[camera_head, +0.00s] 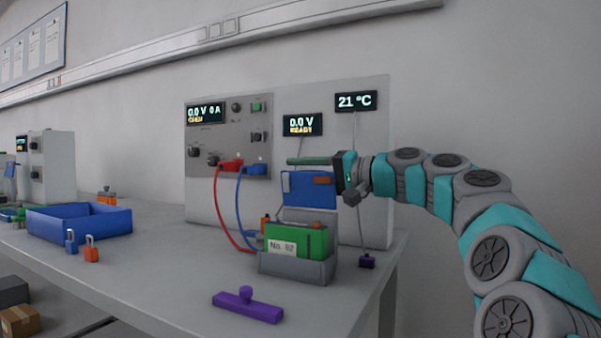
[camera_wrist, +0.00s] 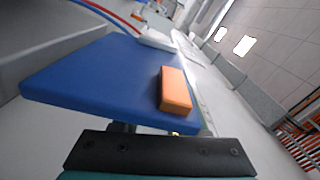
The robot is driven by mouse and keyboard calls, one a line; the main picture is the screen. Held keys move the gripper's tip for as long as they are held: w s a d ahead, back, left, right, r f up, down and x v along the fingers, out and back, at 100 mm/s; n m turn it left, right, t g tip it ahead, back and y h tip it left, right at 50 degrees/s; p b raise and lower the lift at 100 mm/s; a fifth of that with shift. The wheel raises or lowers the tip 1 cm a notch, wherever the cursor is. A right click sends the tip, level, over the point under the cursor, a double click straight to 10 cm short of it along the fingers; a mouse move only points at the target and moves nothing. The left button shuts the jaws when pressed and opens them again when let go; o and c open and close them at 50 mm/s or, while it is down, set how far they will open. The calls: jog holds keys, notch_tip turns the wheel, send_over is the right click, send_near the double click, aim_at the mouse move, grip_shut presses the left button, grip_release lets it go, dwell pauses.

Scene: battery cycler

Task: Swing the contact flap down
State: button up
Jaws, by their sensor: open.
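The contact flap (camera_head: 308,189) is a blue panel with an orange block (camera_head: 321,181). It stands raised at the back of a grey holder (camera_head: 290,268). A green battery (camera_head: 313,240) labelled No. 92 sits in the holder, below the flap. My gripper (camera_head: 342,176) is open at the flap's upper right edge; I cannot tell whether it touches. In the wrist view the flap (camera_wrist: 95,80) fills the left and middle, with its orange block (camera_wrist: 174,90) close ahead of a dark gripper part.
A purple handled bar (camera_head: 247,306) lies in front of the holder. Red and blue cables (camera_head: 240,205) run from the cycler panel (camera_head: 228,140) down towards the holder. A blue tray (camera_head: 80,222) and two padlocks stand at the left.

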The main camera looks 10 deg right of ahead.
jog(key=shift+c, duration=0.2)
jog(key=c, duration=0.6)
grip_shut()
jog(key=shift+f, duration=0.15)
dwell(0.6)
